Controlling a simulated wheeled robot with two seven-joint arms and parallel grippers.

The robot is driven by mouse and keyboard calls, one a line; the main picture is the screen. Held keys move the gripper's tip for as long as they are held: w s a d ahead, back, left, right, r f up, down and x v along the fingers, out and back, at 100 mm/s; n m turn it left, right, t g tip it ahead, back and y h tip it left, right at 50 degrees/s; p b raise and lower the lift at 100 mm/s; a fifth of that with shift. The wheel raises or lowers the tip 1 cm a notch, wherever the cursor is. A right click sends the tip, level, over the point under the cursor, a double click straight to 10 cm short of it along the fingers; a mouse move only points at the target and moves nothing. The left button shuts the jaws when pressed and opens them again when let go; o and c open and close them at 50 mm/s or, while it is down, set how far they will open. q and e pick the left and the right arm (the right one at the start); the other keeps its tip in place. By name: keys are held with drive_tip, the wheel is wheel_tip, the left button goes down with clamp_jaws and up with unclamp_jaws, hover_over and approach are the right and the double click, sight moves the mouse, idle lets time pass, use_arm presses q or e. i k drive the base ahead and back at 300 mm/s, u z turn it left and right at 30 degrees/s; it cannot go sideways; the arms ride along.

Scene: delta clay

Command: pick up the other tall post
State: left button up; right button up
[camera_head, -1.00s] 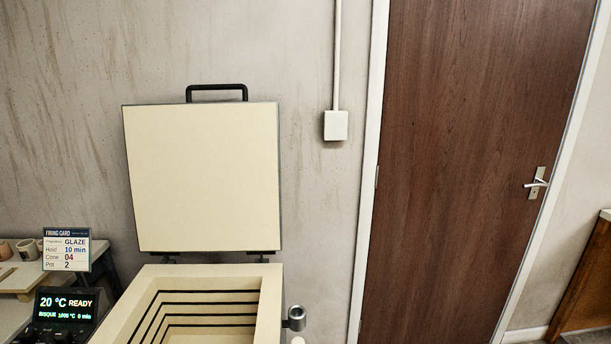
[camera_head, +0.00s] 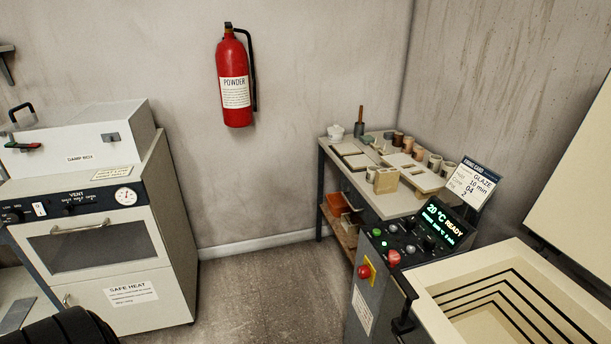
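A work table (camera_head: 400,205) stands in the back corner with several small cylinders, cups, slabs and a cream block (camera_head: 386,180) on it. The small upright pieces are too small to tell whether any of them is a tall post. The open kiln (camera_head: 425,285) is at the lower right, with stepped cream walls inside; its floor is mostly cut off by the frame edge. Neither of my grippers is in view.
A kiln control panel (camera_head: 405,245) with a red button sits beside the kiln, below a firing card (camera_head: 474,183). A white cabinet (camera_head: 165,240) with a vent panel stands at left. A red extinguisher (camera_head: 235,85) hangs on the wall. Floor (camera_head: 265,290) between is clear.

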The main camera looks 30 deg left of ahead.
sight(387, 181)
drive_tip(key=u, duration=1)
drive_tip(key=k, duration=0.6)
drive_tip(key=i, duration=1.05)
drive_tip(key=z, duration=1)
